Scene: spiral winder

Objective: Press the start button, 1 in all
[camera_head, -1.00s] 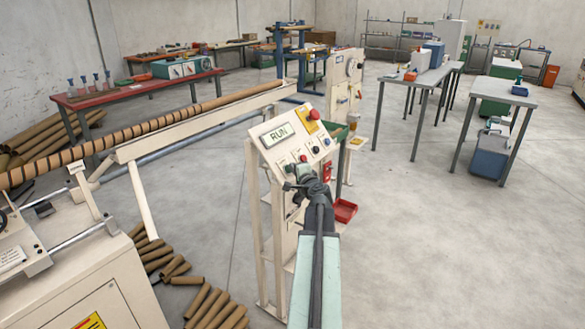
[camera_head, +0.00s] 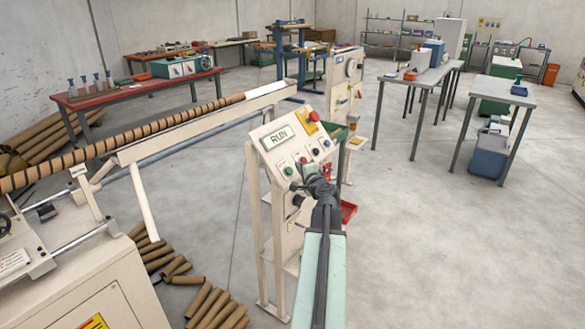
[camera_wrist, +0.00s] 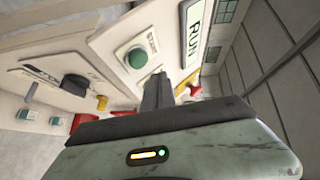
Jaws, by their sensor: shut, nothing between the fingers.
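The control panel (camera_head: 270,157) stands on a cream frame in the middle, with a display (camera_head: 279,139) reading RUN. A green button (camera_head: 289,171) sits at its lower left and also shows in the wrist view (camera_wrist: 137,57) beside a small label I cannot read clearly. A red button (camera_head: 303,160) and dark buttons run to its right. My gripper (camera_head: 308,172) is shut and empty, close to the panel's lower edge, just right of the green button. In the wrist view its fingers (camera_wrist: 157,92) partly cover a red button. I cannot tell if they touch the panel.
A red mushroom button (camera_head: 314,116) on yellow tops the panel. The winder's wrapped tube (camera_head: 150,126) runs behind it on the left. Cut tubes (camera_head: 212,306) lie on the floor. A red bin (camera_head: 348,212) is beyond my arm.

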